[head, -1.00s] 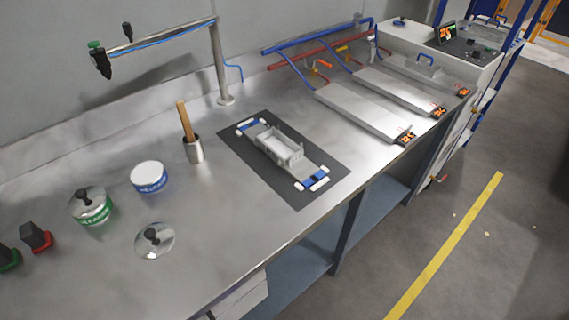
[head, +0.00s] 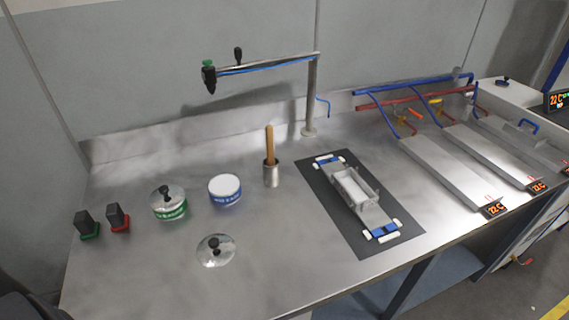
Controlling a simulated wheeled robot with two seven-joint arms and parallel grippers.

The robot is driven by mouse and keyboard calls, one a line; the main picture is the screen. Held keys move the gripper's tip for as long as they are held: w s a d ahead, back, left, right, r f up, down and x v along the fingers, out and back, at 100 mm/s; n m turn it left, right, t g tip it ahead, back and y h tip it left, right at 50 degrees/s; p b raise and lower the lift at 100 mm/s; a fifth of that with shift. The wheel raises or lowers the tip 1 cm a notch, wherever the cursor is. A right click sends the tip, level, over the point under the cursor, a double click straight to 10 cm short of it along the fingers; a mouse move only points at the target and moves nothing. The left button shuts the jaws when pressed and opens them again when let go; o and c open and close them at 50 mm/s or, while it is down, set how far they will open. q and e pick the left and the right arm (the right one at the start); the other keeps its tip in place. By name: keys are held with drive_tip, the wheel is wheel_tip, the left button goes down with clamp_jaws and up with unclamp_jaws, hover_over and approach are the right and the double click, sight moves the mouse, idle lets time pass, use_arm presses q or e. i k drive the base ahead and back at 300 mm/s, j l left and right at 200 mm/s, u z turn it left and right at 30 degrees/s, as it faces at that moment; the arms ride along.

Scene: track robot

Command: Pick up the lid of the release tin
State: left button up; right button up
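A tin with a green label (head: 170,213) stands on the left of the steel bench. Its shiny lid (head: 157,199) with a black knob sits on top. A tin with a blue label (head: 226,199) stands right of it, with a white top and no knobbed lid on it. A loose shiny lid (head: 208,258) with a black knob lies flat on the bench in front of the tins. The labels are too small to read surely, so I cannot tell which is the release tin. Neither of my grippers shows.
Black blocks with a green base (head: 88,229) and a red base (head: 120,222) stand left of the tins. A metal cup (head: 271,177) holds a wooden handle. A dark mat (head: 337,222) carries a grey mould. The front left bench is clear.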

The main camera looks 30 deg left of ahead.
sight(216, 251)
drive_tip(key=u, duration=1.45)
